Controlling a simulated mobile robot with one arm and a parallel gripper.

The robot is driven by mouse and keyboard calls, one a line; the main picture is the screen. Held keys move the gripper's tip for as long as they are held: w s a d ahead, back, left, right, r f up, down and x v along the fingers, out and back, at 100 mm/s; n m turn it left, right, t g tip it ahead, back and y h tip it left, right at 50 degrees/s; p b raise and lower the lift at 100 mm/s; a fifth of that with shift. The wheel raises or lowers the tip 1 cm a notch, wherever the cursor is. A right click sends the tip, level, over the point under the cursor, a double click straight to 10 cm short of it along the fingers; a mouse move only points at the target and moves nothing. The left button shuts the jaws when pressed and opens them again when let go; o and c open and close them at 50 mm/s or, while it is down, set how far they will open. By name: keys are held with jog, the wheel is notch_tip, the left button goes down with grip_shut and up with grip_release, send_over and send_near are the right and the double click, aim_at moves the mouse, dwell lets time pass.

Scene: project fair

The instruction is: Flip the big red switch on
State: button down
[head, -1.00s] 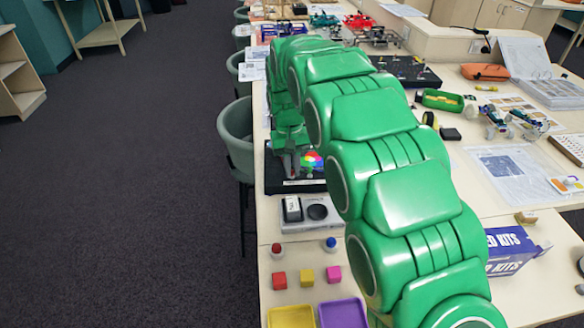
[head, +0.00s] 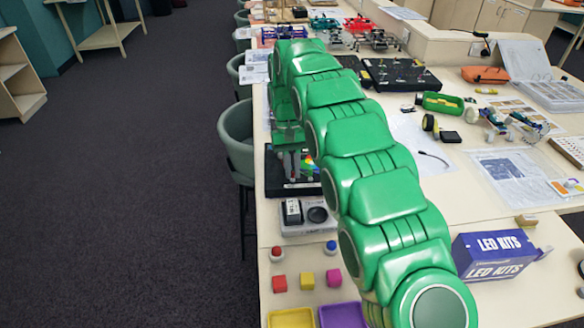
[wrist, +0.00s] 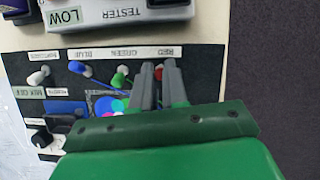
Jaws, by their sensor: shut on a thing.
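The red switch (wrist: 158,74) shows as a small red tip between my fingertips in the wrist view, under the label RED on a black panel (wrist: 18,62). My gripper (wrist: 159,70) is shut on it; the fingers hide most of the lever, so I cannot tell its position. A green switch (wrist: 120,76) and a blue switch (wrist: 77,67) stand to its left. In the head view my gripper (head: 291,176) points down over the black panel (head: 290,190), and my arm covers part of it.
A coloured disc (wrist: 116,104) on the panel is partly behind my gripper. A grey tester (wrist: 120,14) lies close to the panel. In the head view an LED kits box (head: 494,254), small blocks and trays stand nearer. A chair (head: 238,140) is left of the table.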

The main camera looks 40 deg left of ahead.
jog(key=c, duration=1.1)
grip_release()
jog(key=shift+c, duration=0.2)
jog(key=shift+s+d+r+t+y, duration=0.15)
jog(key=shift+s+t+y, duration=0.15)
jog(key=shift+t+y, duration=0.35)
jog(key=shift+s+d+t+y, duration=0.1)
jog(key=shift+d+t+y, duration=0.05)
jog(key=shift+t+y, duration=0.1)
jog(key=shift+s+d+t+y, duration=0.1)
jog(key=shift+t+y, duration=0.2)
jog(key=shift+t, duration=0.1)
jog(key=shift+s, duration=0.1)
jog(key=shift+s+d+t+y, duration=0.1)
jog(key=shift+d+t+y, duration=0.05)
jog(key=shift+t+y, duration=0.15)
